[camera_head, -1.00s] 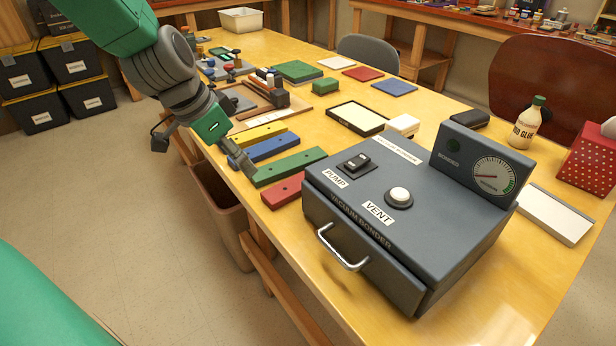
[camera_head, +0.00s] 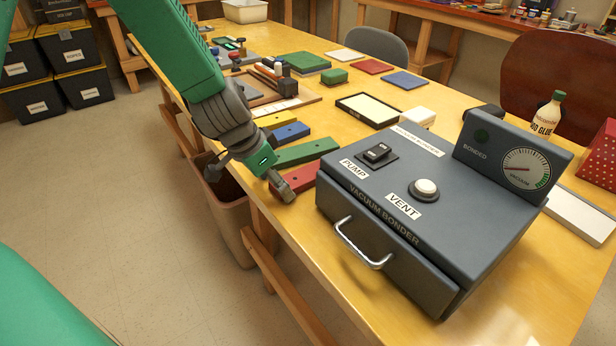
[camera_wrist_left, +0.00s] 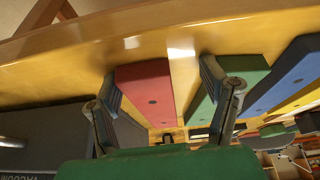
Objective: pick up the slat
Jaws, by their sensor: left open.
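The red slat (camera_head: 302,177) lies flat on the table's left edge, beside the vacuum bonder. The green slat (camera_head: 308,152), blue slat (camera_head: 291,132) and yellow slat (camera_head: 272,120) lie in a row behind it. My left gripper (camera_head: 281,188) is open at the near end of the red slat and hides part of it. In the left wrist view, the red slat (camera_wrist_left: 146,84) lies between the open fingers of the gripper (camera_wrist_left: 160,81), closer to the left finger. The green slat (camera_wrist_left: 240,72) is partly behind the right finger. My right gripper is not in view.
The grey vacuum bonder (camera_head: 455,197) stands close to the right of the red slat. A brown bin (camera_head: 228,215) stands on the floor below the table edge. A black-framed pale tray (camera_head: 368,110) and a white block (camera_head: 418,117) lie farther back.

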